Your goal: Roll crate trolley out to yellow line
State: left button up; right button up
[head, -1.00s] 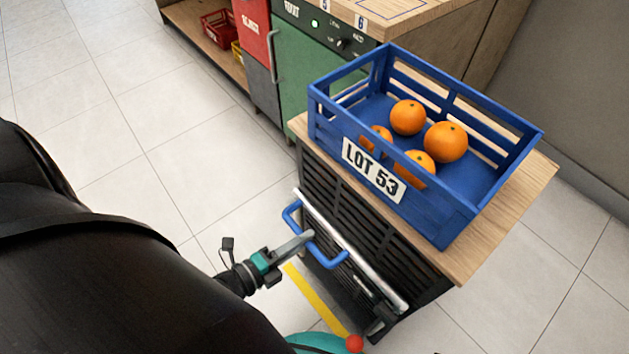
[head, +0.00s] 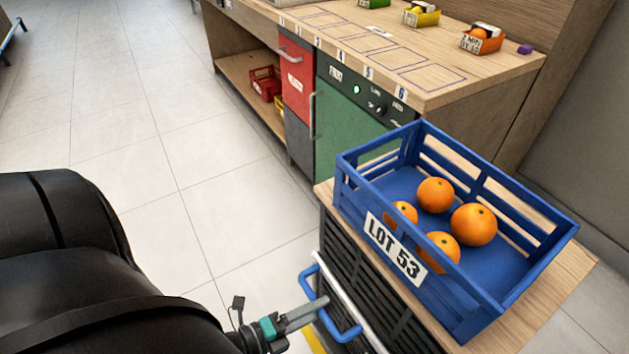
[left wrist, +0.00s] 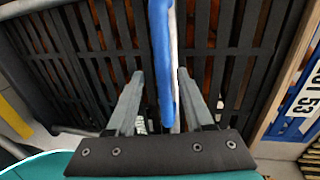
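The crate trolley (head: 375,275) has dark slatted sides, a wooden top (head: 575,270) and a blue handle (head: 346,334) on a silver bar. A blue slatted crate (head: 462,322) marked LOT 53 stands on top with several oranges (head: 473,224) in it. My left gripper (head: 322,303) is at the handle. In the left wrist view the handle (left wrist: 161,60) runs between the fingers of the gripper (left wrist: 160,74), with a gap at each side, so it is open around the handle. A piece of the yellow line (head: 316,342) shows below the gripper. My right gripper is out of view.
A counter (head: 455,92) with a green front panel (head: 350,130) and a red panel (head: 296,85) stands just behind the trolley. Small boxes (head: 483,38) sit on it. Red crate (head: 265,83) is on its lower shelf. The tiled floor (head: 130,110) at left is clear.

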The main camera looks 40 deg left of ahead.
pick_arm(q)
jog(key=shift+r, duration=0.1)
dwell(0.3)
jog(key=p+v, duration=0.2)
jog(key=v, duration=1.3)
jog(key=shift+p, duration=0.3)
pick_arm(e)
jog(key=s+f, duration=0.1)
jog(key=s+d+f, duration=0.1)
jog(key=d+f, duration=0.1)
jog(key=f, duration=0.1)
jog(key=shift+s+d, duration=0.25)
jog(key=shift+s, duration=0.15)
